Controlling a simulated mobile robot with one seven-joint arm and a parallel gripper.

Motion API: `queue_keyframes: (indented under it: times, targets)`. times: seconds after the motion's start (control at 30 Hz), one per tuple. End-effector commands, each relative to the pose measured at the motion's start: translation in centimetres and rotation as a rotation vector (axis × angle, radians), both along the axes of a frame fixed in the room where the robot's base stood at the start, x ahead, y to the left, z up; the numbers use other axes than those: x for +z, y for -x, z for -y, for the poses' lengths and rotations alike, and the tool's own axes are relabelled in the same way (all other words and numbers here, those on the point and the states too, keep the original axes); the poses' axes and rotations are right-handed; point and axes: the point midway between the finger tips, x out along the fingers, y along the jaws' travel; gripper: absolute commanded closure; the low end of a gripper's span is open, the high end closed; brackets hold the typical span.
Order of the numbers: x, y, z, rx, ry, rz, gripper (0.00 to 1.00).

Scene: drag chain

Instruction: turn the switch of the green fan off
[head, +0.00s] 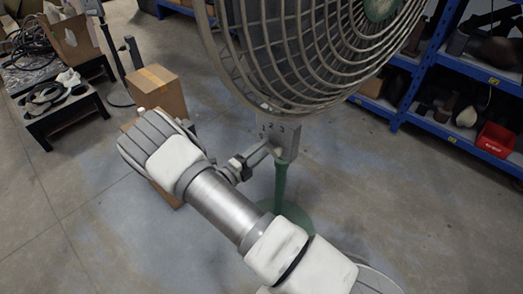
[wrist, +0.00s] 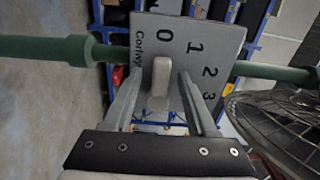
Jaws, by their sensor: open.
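The green fan has a grey wire cage (head: 300,50), a green pole (head: 281,185) and a round green base (head: 297,222). In the wrist view its grey switch plate (wrist: 225,42) carries the marks 0, 1, 2 and 3. The pale elongated knob (wrist: 160,80) stands upright in the picture, its upper end just below the 0. My gripper (wrist: 160,74) is open, with one finger on each side of the knob and visible gaps between. In the head view my gripper (head: 240,168) is beside the grey box (head: 279,135) under the cage; the knob is hidden there.
Cardboard boxes (head: 157,91) stand behind my arm on the left. A low black table (head: 62,110) with cables is further left. Blue shelves (head: 440,85) with a red bin (head: 495,140) are at the right. The floor around the fan base is clear.

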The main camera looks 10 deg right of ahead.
Motion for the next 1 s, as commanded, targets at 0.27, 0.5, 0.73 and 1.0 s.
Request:
queue_keyframes:
  times: [0.27, 0.5, 0.73, 1.0]
  targets:
    - [0.1, 1.2, -1.9, 0.004, -0.001, 0.001, 0.43]
    - [0.1, 4.6, -6.5, 0.006, -0.001, 0.0, 0.43]
    - [0.0, 7.8, -10.8, 0.004, -0.001, -0.001, 0.43]
    - [0.0, 9.9, -13.7, 0.001, 0.0, 0.0, 0.43]
